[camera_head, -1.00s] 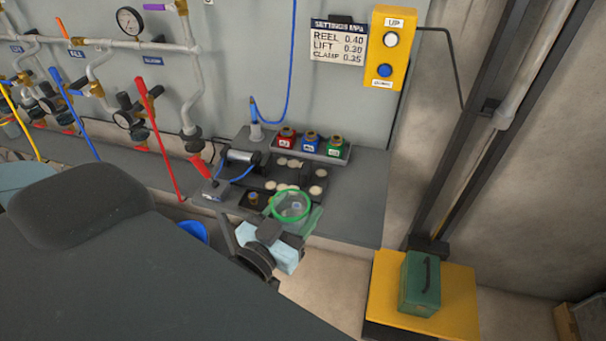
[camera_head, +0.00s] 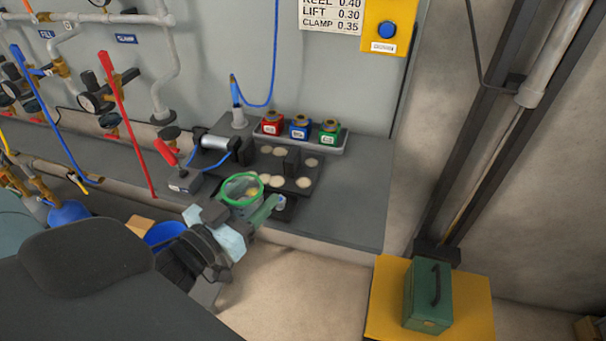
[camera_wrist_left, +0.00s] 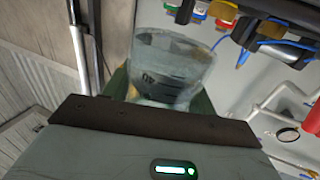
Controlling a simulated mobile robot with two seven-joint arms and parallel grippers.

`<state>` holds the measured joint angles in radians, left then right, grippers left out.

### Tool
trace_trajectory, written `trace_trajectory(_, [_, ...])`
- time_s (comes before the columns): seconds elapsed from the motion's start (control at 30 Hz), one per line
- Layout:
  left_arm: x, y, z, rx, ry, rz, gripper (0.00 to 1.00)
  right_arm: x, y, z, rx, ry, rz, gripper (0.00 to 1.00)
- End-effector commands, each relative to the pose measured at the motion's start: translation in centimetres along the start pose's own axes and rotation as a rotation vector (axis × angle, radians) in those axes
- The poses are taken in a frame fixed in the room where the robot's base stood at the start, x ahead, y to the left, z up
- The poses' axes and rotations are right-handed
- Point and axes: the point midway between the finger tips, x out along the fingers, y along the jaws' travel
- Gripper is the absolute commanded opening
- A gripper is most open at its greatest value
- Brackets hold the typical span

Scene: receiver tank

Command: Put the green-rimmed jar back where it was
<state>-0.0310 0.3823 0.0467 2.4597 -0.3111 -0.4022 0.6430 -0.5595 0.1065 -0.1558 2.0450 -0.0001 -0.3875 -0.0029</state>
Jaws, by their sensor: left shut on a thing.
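The green-rimmed jar (camera_head: 241,189) is clear, with a bright green ring around its top. My left gripper (camera_head: 243,208) is shut on the jar and holds it over the front of the grey bench (camera_head: 352,215). The left wrist view also shows the clear jar (camera_wrist_left: 172,65) between the fingers, with dark markings on its wall. In the head view the jar overlaps the left part of a dark tray (camera_head: 290,183) with several pale round discs. I cannot tell the gap between jar and bench. My right gripper is not in view.
Red, blue and green blocks (camera_head: 300,128) sit in a grey tray behind the discs. A cylinder device with a red handle (camera_head: 165,152) stands left of the jar. A green box (camera_head: 428,294) rests on a yellow platform at right. The bench's right end is clear.

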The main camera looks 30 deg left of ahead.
Motion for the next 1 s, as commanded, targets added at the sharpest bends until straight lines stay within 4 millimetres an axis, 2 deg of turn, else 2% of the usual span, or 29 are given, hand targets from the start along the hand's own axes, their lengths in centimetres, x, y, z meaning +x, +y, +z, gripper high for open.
trace_trajectory(0.6, [10.6,6.4,0.9,0.000,0.004,0.001,0.31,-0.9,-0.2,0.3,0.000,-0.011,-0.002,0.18])
trace_trajectory(0.73, [11.8,7.2,1.2,0.000,0.002,0.001,0.31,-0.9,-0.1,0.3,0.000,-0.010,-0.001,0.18])
trace_trajectory(1.0, [12.4,7.6,1.3,0.000,0.001,0.001,0.31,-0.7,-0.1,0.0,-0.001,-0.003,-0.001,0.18])
